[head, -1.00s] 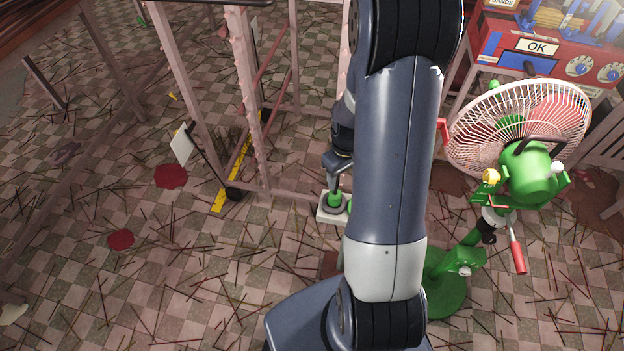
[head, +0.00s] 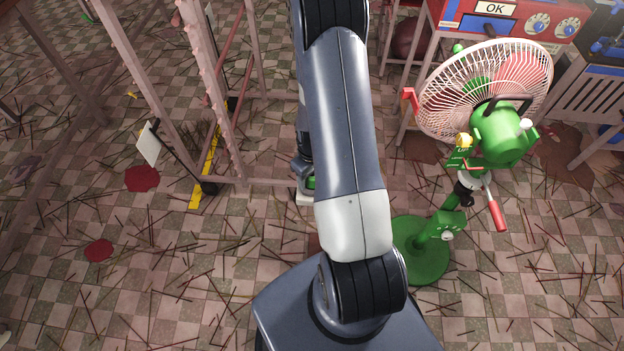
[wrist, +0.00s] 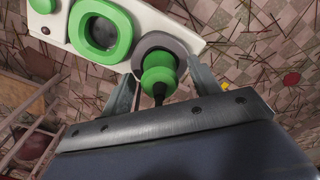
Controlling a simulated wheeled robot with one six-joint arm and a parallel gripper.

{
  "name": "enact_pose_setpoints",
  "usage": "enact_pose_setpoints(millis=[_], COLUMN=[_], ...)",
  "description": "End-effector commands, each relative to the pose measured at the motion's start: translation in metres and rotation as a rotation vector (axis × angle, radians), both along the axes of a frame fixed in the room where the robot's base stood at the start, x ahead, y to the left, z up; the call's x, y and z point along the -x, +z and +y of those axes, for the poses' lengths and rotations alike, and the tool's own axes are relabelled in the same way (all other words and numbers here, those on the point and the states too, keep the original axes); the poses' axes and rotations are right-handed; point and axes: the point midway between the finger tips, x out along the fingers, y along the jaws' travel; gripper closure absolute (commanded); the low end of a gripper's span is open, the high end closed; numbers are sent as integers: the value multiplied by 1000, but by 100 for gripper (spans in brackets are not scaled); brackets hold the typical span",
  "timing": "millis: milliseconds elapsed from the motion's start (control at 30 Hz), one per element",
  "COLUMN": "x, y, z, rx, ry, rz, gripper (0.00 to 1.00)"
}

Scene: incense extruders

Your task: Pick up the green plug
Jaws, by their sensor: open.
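The green plug (wrist: 158,77) sits on a round grey socket of a white outlet block (wrist: 62,25) in the wrist view, with a dark cord end toward my gripper. My gripper (wrist: 162,88) is open, with one finger on each side of the plug. I cannot tell whether either finger touches it. A green square socket (wrist: 100,32) is beside the plug on the block. In the head view my arm hides most of this, and only a bit of green (head: 310,182) and the block's edge (head: 304,200) show.
A green fan (head: 497,133) on a round base (head: 421,262) stands right of my arm. A pinkish metal frame (head: 225,130) stands behind and left of the block. Thin sticks litter the tiled floor. Open floor lies at the left front.

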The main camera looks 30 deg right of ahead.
Motion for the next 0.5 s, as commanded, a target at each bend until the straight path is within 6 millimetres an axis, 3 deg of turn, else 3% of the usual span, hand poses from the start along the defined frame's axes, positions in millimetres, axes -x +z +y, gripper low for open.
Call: enact_pose_setpoints(millis=[100,367,500], x=[0,0,0], y=[-10,-12,-12], z=[0,0,0], rx=[0,1,1], ry=[0,0,0], rz=[1,-1,-1], gripper=[41,41,51])
